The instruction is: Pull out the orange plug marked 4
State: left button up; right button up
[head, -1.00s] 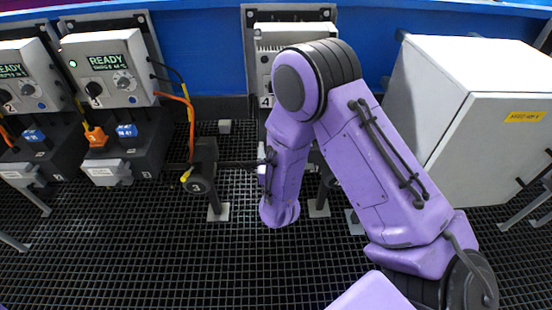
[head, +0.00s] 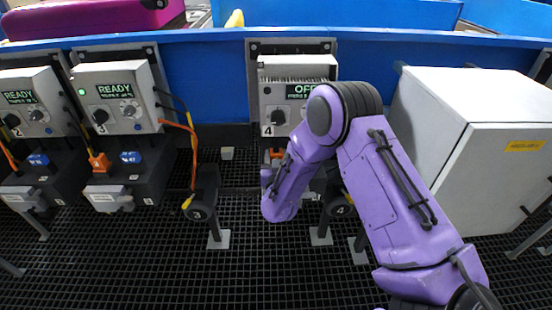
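Station 4's grey control box (head: 297,98) hangs on the blue wall, with OFF in green on its display and a dark knob (head: 278,117) by the number 4. A small orange part, seemingly the orange plug (head: 275,155), shows just below the box; my purple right arm covers most of that area. My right gripper (head: 268,176) is at the far end of this arm, below and close to the orange part. It is mostly hidden, so I cannot tell whether its fingers are open or touching the plug. My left gripper is out of view.
At left, station 3's box (head: 116,98) and station 2's box (head: 33,103) read READY. Station 3 has an orange plug (head: 99,162) and a hanging orange cable (head: 194,165). A large white cabinet (head: 470,145) stands at right. The dark grid floor (head: 130,255) in front is clear.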

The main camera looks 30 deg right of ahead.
jog(key=shift+r, duration=0.2)
jog(key=shift+r+p, duration=1.25)
jog(key=shift+p+v, duration=0.65)
jog(key=shift+v, duration=1.6)
jog(key=shift+p+v, duration=0.5)
jog(key=shift+v, duration=2.25)
